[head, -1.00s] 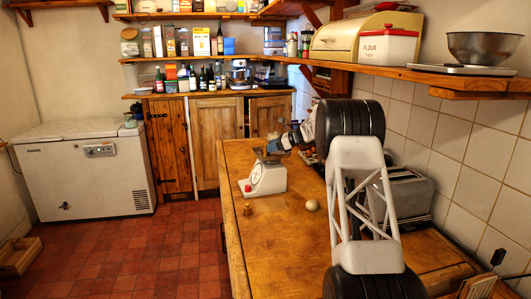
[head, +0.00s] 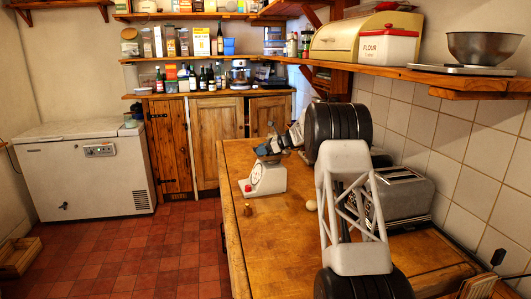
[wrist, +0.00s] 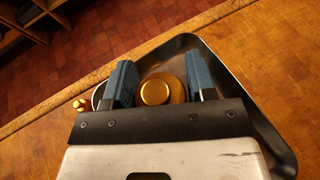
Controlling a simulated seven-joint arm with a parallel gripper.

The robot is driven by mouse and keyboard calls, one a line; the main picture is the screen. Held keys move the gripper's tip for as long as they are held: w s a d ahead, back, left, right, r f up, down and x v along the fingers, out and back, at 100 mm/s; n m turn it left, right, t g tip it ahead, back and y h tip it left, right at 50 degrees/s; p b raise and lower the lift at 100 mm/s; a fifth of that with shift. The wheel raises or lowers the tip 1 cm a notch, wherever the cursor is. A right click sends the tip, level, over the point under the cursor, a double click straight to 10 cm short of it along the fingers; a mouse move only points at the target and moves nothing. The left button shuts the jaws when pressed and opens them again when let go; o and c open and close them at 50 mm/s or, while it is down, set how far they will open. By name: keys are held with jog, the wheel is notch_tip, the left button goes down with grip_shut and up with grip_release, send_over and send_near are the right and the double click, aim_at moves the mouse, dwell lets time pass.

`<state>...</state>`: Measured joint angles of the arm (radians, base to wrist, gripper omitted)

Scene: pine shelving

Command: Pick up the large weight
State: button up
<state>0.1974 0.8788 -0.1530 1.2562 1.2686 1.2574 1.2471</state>
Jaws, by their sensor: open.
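The large weight is a round brass disc (wrist: 157,92) in the wrist view, lying between my two blue fingers. It appears to rest in the dark scale pan (wrist: 262,128). My gripper (wrist: 160,70) is open, with one finger on each side of the weight and a gap showing on the right. In the head view my gripper (head: 269,149) is at the pan on top of the white kitchen scale (head: 267,179); the weight cannot be made out there.
Small brass pieces (wrist: 80,104) show left of the pan. In the head view a small brown object (head: 248,210) and a pale round object (head: 311,205) are on the wooden counter (head: 275,250). A toaster (head: 403,197) stands by the tiled wall. The counter's front left is mostly clear.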

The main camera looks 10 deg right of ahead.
grip_shut()
dwell(0.3)
jog(key=shift+r, duration=0.15)
jog(key=shift+s+r, duration=0.1)
jog(key=shift+r, duration=1.65)
jog(key=s+r, duration=0.1)
jog(key=s, duration=1.4)
jog(key=shift+s+a+r, duration=0.2)
jog(key=shift+s+a, duration=0.15)
jog(key=shift+a, duration=0.1)
